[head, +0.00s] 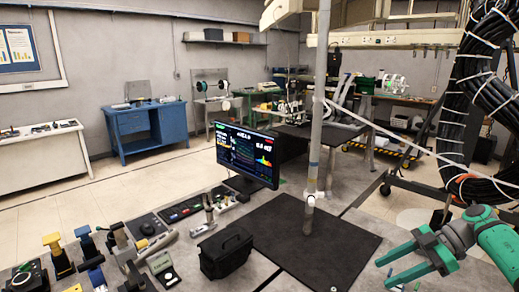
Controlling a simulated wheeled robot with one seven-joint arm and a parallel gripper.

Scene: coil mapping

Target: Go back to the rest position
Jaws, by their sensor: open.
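My gripper (400,254) is in the lower right of the head view, at the end of my green and grey arm. Its two green fingers are spread apart and point left. Nothing is between them. It is over the right side of the workbench area, right of a black mat (345,262), and apart from other objects.
A monitor (247,155) stands on the bench behind a black bag (225,254). A grey vertical pole (316,120) rises by the mat. Several tools and small devices crowd the bench's left side. Thick black cable coils (462,120) hang at right. A blue cabinet (145,125) stands behind.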

